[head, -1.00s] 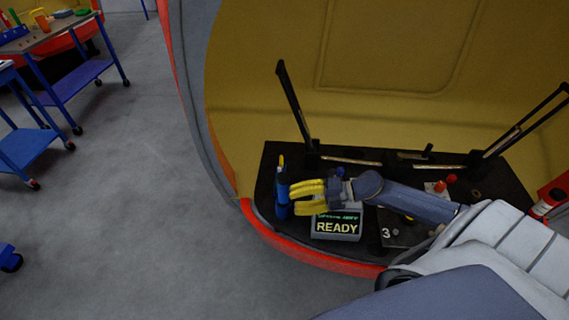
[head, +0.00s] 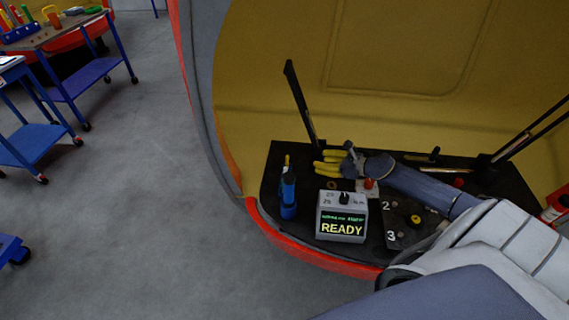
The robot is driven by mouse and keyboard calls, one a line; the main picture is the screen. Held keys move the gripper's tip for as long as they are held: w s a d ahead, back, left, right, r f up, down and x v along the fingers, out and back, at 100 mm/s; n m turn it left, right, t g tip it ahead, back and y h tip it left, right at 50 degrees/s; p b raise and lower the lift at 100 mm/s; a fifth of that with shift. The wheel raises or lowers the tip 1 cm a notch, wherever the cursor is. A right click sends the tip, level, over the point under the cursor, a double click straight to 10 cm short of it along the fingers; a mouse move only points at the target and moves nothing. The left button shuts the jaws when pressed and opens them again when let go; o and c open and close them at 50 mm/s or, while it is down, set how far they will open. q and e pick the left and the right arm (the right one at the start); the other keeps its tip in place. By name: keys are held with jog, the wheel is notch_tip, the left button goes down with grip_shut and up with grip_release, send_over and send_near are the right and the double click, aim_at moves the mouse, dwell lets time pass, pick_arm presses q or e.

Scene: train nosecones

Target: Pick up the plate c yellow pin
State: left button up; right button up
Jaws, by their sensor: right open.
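A small yellow and dark piece (head: 416,219) sits on a dark plate (head: 404,240) marked 2 and 3, to the right of the display box and well apart from the fingers. I cannot tell whether it is the plate c yellow pin; no letter c is readable. A red-topped pin (head: 369,184) stands on a light plate just below my wrist. My left gripper is not in view.
A grey box (head: 342,216) with a READY screen and knob stands at the shelf front. A blue upright tool (head: 288,195) with a yellow tip stands left of it. Dark bars rise at the back. A red rim (head: 310,259) edges the shelf.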

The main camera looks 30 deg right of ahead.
aim_at(287, 156)
jog(key=x, duration=1.7)
jog(key=shift+w+f, duration=0.15)
jog(key=shift+f, duration=0.05)
grip_shut()
dwell(0.5)
